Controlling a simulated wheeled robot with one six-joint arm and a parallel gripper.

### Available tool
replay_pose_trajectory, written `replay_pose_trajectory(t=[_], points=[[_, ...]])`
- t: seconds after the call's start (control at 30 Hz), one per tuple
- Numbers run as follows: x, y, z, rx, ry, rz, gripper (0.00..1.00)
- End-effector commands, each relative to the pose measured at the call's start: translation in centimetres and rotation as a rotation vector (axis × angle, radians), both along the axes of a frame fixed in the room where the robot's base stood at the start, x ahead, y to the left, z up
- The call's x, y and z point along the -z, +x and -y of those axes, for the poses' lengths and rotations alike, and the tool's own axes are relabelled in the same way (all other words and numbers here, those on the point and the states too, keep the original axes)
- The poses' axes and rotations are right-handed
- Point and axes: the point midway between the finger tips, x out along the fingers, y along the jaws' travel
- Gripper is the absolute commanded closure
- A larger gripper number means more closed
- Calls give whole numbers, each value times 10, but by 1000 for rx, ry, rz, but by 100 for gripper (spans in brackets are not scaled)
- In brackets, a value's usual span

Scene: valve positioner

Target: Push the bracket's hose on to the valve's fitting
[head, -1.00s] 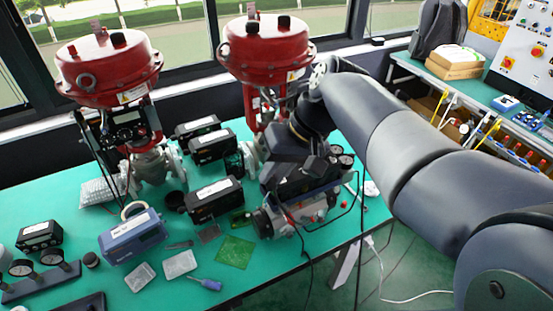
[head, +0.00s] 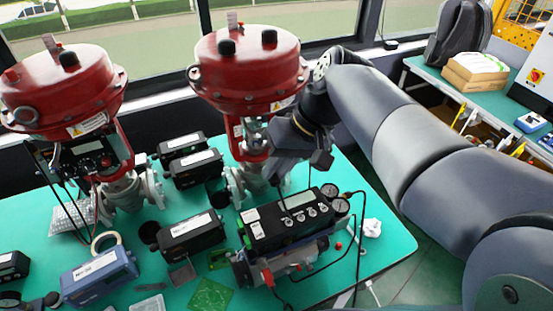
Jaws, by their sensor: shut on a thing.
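Two red-domed valves stand at the back of the green table; the right valve (head: 250,70) is behind my gripper and the left valve (head: 65,85) is farther left. A black positioner (head: 290,220) with a display, round buttons and two gauges sits on a grey bracket-like body (head: 265,268) in front of the right valve. A black hose (head: 359,245) loops down from its right side. My gripper (head: 287,185) points down above the positioner, closed on a thin dark piece, mostly hidden. I cannot tell whether its lower end touches the positioner. The valve's fitting is not clear.
Black boxes (head: 190,235) and a blue-grey box (head: 100,275) stand to the left. A green circuit board (head: 210,297) lies at the front. Crumpled white paper (head: 371,228) lies right of the positioner. The table's right end (head: 395,240) is mostly clear.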

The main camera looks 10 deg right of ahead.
Motion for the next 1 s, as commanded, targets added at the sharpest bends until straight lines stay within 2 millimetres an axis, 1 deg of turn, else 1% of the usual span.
replay_pose_trajectory(t=[0.13,0.27,0.7,1.0], points=[[0,1,-1,-1,0,0,100],[-1,8,-2,-1,0,0,100],[-1,44,-13,-1,0,0,100],[0,52,-15,0,0,0,100]])
